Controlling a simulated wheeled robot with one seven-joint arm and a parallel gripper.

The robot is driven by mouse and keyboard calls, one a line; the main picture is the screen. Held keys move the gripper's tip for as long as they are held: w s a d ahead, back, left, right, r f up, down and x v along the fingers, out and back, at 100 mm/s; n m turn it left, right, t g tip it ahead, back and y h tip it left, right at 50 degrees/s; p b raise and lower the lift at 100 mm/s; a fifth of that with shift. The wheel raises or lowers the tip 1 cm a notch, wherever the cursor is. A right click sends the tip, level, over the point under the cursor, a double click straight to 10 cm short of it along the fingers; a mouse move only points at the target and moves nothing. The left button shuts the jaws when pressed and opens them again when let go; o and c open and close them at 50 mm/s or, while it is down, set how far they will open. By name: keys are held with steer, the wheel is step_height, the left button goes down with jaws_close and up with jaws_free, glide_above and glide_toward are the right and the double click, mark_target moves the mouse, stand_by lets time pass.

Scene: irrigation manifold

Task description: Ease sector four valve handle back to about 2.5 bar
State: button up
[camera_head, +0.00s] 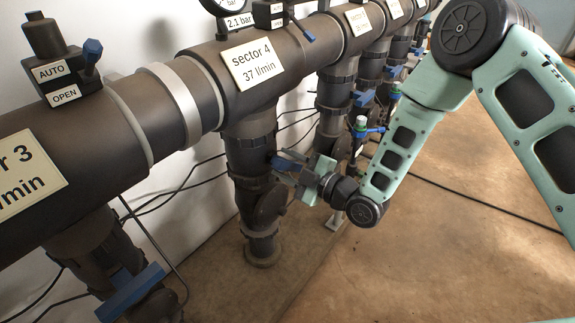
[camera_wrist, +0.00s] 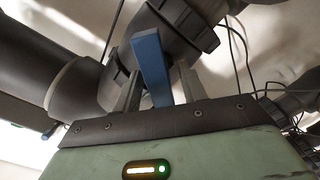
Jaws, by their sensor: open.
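The sector 4 valve handle (camera_head: 286,163) is a blue lever on the dark vertical pipe below the "sector 4, 37 l/min" label (camera_head: 253,64). My gripper (camera_head: 298,177) is at this handle, with its fingers pointing at the valve. In the wrist view the blue handle (camera_wrist: 151,62) stands between my two grey fingers, which are open, one on each side of it. A gap shows on the right of the handle; contact on the left cannot be told. The gauge (camera_head: 222,5) above sector 4 is cut off by the frame's top; its tag (camera_head: 239,20) reads 2.1 bar.
The sector 3 blue handle (camera_head: 131,291) is at the lower left. More pipes with blue handles (camera_head: 362,98) stand behind my gripper. A selector box (camera_head: 66,80) marked AUTO and OPEN sits on the main pipe. Thin black cables run along the wall. The brown floor (camera_head: 440,250) at right is mostly clear.

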steer(key=shift+c, duration=0.3)
jaws_close()
steer(key=shift+m, duration=0.3)
steer(key=shift+o, duration=0.3)
jaws_free()
steer(key=shift+d, duration=0.1)
steer(key=p+v, duration=0.1)
steer(key=v, duration=1.6)
steer(key=shift+s, duration=0.2)
steer(key=shift+d, duration=0.1)
stand_by(1.4)
